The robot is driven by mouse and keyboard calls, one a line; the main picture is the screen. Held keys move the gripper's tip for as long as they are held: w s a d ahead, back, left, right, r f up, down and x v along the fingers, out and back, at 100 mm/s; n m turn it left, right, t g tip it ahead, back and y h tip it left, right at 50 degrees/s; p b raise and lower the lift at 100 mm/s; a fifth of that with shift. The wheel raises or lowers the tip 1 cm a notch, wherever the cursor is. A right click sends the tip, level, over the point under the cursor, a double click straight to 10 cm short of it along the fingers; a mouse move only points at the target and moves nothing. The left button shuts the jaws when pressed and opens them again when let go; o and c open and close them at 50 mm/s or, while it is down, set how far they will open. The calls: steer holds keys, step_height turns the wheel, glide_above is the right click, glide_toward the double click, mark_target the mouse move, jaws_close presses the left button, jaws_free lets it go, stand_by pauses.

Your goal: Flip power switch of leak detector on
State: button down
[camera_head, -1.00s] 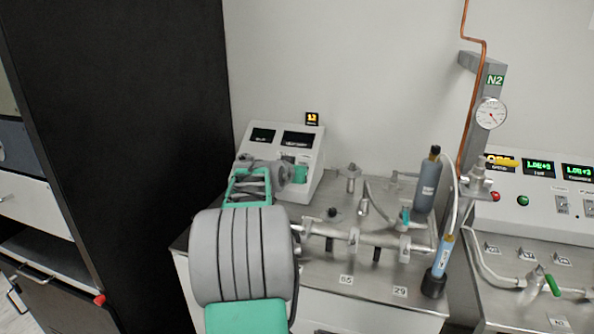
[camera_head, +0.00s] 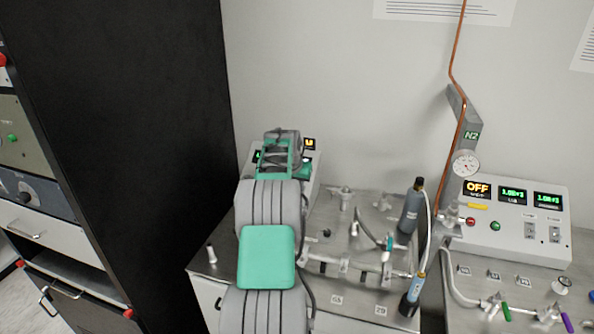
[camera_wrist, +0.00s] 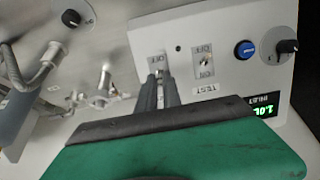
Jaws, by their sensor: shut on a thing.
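The leak detector (camera_head: 311,186) is a pale box at the back left of the bench, mostly hidden behind my arm in the head view. In the wrist view its panel (camera_wrist: 225,95) appears upside down, with a lit green readout (camera_wrist: 265,107). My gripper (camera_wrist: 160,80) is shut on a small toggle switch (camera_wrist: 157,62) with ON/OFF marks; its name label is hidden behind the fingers. A second toggle (camera_wrist: 205,62), labelled TEST, stands beside it, clear of the fingers. In the head view my gripper (camera_head: 283,133) is over the box front, its fingertips not visible.
A blue button (camera_wrist: 245,49) and black knob (camera_wrist: 286,46) are on the panel. Metal piping (camera_head: 345,264) and a grey cylinder (camera_head: 410,210) stand right of my arm. A tall black cabinet (camera_head: 130,120) rises at left. Another control box (camera_head: 515,215) is at right.

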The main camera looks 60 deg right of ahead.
steer(key=shift+d+r+y+p, duration=0.2)
steer(key=shift+d+y+p, duration=0.15)
steer(key=shift+y+p, duration=0.85)
steer(key=shift+f+p, duration=0.1)
steer(key=shift+p, duration=0.35)
steer(key=c, duration=1.5)
jaws_free()
steer(key=b+v, duration=0.2)
steer(key=v, duration=0.6)
steer(key=shift+w, duration=0.15)
steer(key=shift+f, duration=0.1)
